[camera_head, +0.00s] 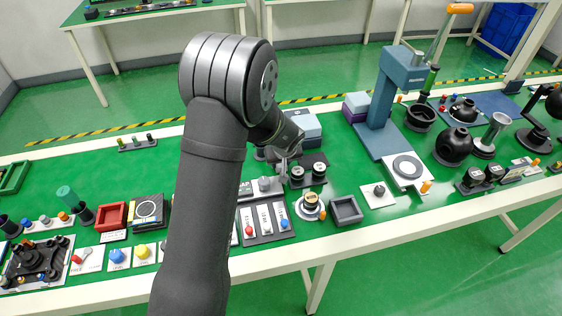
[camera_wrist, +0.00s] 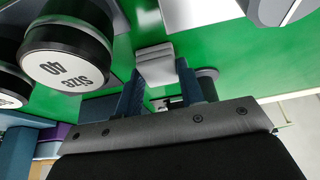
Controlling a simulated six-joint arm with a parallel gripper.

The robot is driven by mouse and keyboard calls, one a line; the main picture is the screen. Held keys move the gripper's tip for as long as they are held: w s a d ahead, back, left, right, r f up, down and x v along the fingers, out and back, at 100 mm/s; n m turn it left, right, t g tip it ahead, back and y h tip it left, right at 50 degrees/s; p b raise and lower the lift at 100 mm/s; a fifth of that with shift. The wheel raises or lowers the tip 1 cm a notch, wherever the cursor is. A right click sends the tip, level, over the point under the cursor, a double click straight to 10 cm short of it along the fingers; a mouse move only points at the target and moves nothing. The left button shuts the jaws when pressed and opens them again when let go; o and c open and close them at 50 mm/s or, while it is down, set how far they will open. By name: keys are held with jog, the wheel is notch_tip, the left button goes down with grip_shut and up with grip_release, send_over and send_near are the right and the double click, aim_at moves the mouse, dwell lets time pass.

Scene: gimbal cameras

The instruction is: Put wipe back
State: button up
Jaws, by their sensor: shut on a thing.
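The wipe (camera_wrist: 156,66) looks like a small light-grey folded pad in the wrist view. My gripper (camera_wrist: 157,80) has its two dark fingers shut on it, one on each side. The green table top shows behind the wipe. In the head view my gripper (camera_head: 283,166) is over the middle of the table, just left of two black cylinders with pale tops. The wipe is too small and too covered by my arm to make out there.
A black cylinder marked Size 40 (camera_wrist: 68,55) is close to my gripper at the left. An empty grey square tray (camera_head: 346,212) lies near the front edge. A blue-grey stand (camera_head: 386,105) rises to the right. A panel with coloured buttons (camera_head: 266,222) lies in front.

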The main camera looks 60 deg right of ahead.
jog(key=shift+f, duration=0.15)
jog(key=o, duration=1)
jog(key=shift+c, duration=0.2)
jog(key=v, duration=1.2)
jog(key=shift+r, duration=0.2)
jog(key=shift+f, duration=0.1)
jog(key=x, duration=1.2)
jog(key=shift+r, duration=0.95)
